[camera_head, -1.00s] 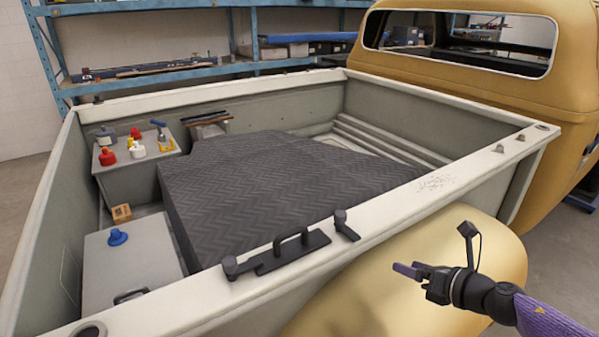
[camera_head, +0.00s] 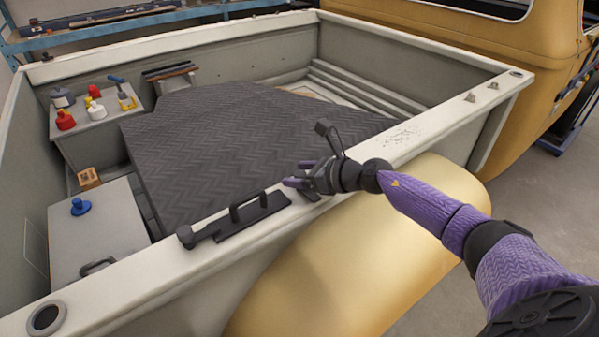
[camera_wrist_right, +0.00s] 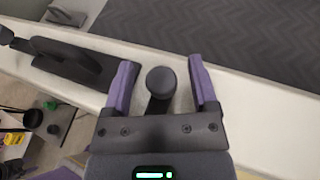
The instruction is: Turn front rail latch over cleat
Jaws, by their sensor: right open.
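On the near rail (camera_head: 150,272) of the truck bed lies a black plate with a raised handle (camera_head: 262,213), which looks like the cleat. A dark latch with a round knob (camera_head: 186,236) sits at the plate's left end. A second latch, with a round knob (camera_wrist_right: 161,80) and short arm, stands right of the plate; my gripper mostly hides it in the head view. My right gripper (camera_head: 300,174) is over this latch. In the wrist view its purple fingers (camera_wrist_right: 162,68) are open, one on each side of the knob, with gaps visible. My left gripper is not in view.
A dark ridged mat (camera_head: 230,140) fills much of the bed. Bottles (camera_head: 66,120) stand on a grey box at the left, and a lidded box with a blue knob (camera_head: 81,206) is nearer. The yellow fender (camera_head: 330,270) bulges below the rail.

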